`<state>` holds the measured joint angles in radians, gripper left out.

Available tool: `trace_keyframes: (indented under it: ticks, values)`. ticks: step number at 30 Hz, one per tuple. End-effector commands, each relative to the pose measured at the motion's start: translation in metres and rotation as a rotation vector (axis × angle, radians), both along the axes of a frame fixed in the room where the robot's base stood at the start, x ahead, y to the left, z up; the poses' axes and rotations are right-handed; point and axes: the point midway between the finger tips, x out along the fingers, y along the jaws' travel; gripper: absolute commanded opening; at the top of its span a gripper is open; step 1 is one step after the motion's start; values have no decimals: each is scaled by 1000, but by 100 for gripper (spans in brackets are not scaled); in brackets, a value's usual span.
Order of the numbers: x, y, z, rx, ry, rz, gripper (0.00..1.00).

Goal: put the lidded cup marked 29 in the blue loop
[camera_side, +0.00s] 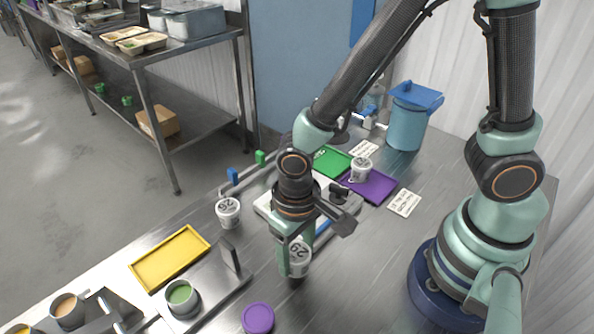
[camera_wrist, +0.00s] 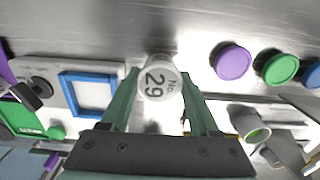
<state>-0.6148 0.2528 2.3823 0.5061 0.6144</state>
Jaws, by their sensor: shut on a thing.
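The lidded cup marked 29 (camera_side: 299,259) is white, with its number facing up in the wrist view (camera_wrist: 160,82). My gripper (camera_wrist: 158,88) is shut on it, one green finger on each side; the same gripper shows in the side view (camera_side: 295,250). The blue loop (camera_wrist: 88,74) is a square blue frame on a pale board, left of the cup in the wrist view. In the side view my gripper hides most of it. I cannot tell how far the cup is above the table.
Another lidded cup (camera_side: 228,213) stands near the yellow tray (camera_side: 150,284). A further cup (camera_side: 361,169) stands on the purple mat (camera_side: 381,188), beside the green mat (camera_side: 333,158). A green-filled cup (camera_side: 181,298) and a purple lid (camera_side: 258,318) are at the front. A blue bin (camera_side: 405,125) stands behind.

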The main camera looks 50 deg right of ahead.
Motion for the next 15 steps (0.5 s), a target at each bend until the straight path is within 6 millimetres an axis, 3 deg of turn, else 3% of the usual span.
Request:
trace_keyframes:
  ticks: [15]
  values:
    - [1,1,126,5,-8,0,0]
